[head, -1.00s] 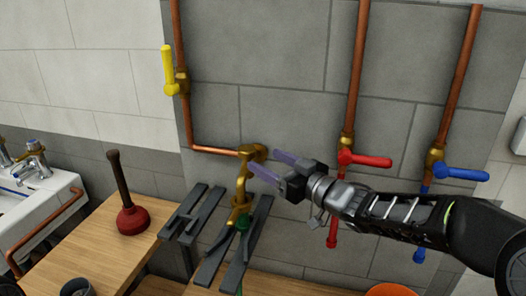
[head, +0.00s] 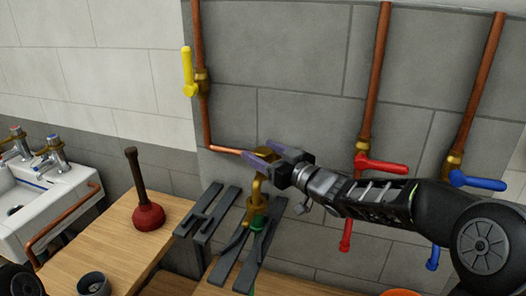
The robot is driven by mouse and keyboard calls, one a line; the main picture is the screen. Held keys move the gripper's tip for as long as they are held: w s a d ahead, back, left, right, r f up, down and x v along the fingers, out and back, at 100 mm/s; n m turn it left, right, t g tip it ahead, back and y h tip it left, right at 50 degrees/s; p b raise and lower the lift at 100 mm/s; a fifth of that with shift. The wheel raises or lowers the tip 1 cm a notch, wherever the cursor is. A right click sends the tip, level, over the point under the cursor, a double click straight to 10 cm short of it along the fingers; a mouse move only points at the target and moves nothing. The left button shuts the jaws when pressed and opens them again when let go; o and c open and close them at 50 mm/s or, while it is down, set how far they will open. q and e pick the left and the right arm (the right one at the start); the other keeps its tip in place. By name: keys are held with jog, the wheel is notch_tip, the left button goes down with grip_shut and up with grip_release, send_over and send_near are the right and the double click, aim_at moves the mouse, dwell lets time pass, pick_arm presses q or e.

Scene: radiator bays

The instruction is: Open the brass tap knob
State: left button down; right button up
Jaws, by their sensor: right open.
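The brass tap (head: 256,190) stands out from the grey block wall at the end of a copper pipe. Its upper part, where the knob sits, is largely hidden by my right gripper (head: 257,156). The right gripper comes in from the right with its two purple-grey fingers apart, one on each side of the brass top. I cannot tell whether the fingers touch the brass. A green fitting (head: 257,222) sits below the spout. My left gripper is not in view.
Dark slats (head: 238,250) lie below the tap. A red plunger (head: 149,217) and a dark cup (head: 93,284) stand on the wooden bench (head: 110,245). Yellow (head: 188,70), red (head: 382,165) and blue (head: 478,182) valve levers sit on copper pipes. A white sink (head: 45,205) is at left.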

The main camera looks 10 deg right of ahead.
aim_at(271, 155)
jog(key=shift+c, duration=0.6)
jog(key=c, duration=1.3)
jog(key=n+g+y+p, duration=0.1)
jog(key=p, duration=0.1)
jog(key=n+g+y+p, duration=0.1)
jog(key=y+p, duration=0.1)
jog(key=p, duration=0.1)
jog(key=shift+w+d+r+p, duration=0.1)
jog(key=shift+d+r+p, duration=0.05)
jog(key=shift+r+p, duration=0.2)
jog(key=shift+o, duration=0.2)
jog(key=shift+f+n+g+y, duration=0.1)
jog(key=shift+n+g+y, duration=0.2)
jog(key=shift+n+y, duration=0.1)
jog(key=shift+f, duration=0.2)
jog(key=o, duration=1.4)
jog(key=shift+s+f, duration=0.1)
jog(key=shift+s, duration=0.1)
jog(key=b+v, duration=0.1)
jog(key=v, duration=0.6)
jog(key=shift+s+d+b, duration=0.2)
jog(key=shift+b, duration=0.2)
